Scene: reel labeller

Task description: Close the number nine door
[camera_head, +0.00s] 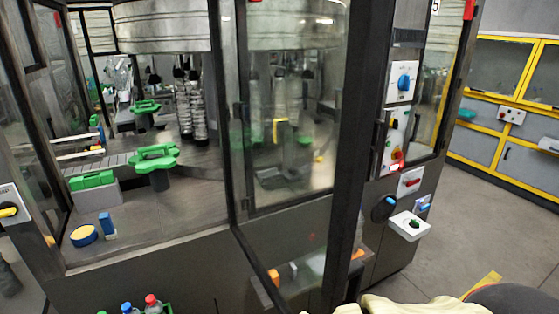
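A glass door (300,225) with a dark frame stands swung out from the machine front. Its inner upright is near the picture's middle, and its thick dark near post (352,150) is closer to me on the right. To its left, the machine's interior shows through a wide bay. No number nine is legible, so I cannot tell whether this is that door. A "5" label (435,6) shows on the frame at upper right. My gripper is not recognisable in the view.
Control boxes with a blue knob (403,82) and a red knob (396,155) are on the machine's right post. A white box (409,226) sticks out below. Bottles (152,303) stand at the bottom left.

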